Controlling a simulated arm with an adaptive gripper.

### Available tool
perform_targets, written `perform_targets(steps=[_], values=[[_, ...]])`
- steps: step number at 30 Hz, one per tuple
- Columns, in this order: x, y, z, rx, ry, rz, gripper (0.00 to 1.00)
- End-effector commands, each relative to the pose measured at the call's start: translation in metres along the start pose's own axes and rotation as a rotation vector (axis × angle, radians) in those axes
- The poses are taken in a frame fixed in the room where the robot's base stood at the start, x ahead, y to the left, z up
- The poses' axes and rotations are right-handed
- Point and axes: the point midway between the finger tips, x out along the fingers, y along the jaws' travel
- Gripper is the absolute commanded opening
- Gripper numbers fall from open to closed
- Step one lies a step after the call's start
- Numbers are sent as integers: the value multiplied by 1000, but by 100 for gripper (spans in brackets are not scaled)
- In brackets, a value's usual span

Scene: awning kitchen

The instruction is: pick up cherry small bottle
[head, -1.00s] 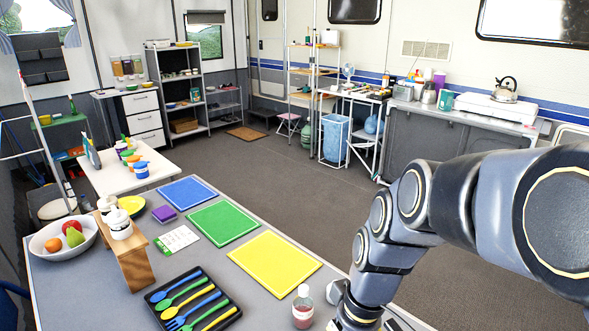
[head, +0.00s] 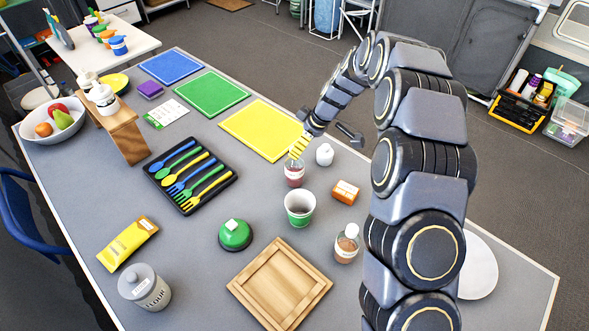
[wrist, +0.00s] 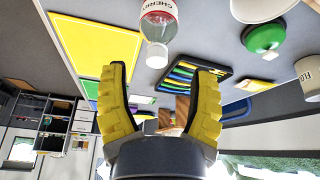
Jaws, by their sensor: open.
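The cherry small bottle (head: 294,176) stands upright on the grey table, with clear sides, reddish contents and a white label. In the wrist view my gripper (wrist: 163,68) is open and empty, and the bottle lies ahead of the gap between the fingertips. My gripper partly hides the bottle's top in the head view.
Close by are a small white bottle (head: 324,154), an orange box (head: 345,192), a green-and-white cup (head: 300,220) and a yellow mat (head: 245,124). Another small bottle (head: 346,250) and a wooden tray (head: 243,285) stand nearer. A cutlery tray (head: 150,170) lies left.

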Motion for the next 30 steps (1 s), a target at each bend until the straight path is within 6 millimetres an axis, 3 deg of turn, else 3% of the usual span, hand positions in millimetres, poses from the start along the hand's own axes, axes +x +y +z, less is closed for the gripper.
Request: perform_targets(steps=[13,21,25,26,30], values=[[53,2,-3,0,0,-2,60],[57,3,-3,1,1,1,60],[57,3,-3,1,1,1,5],[57,3,-3,2,1,1,0],[57,3,-3,2,1,1,0]])
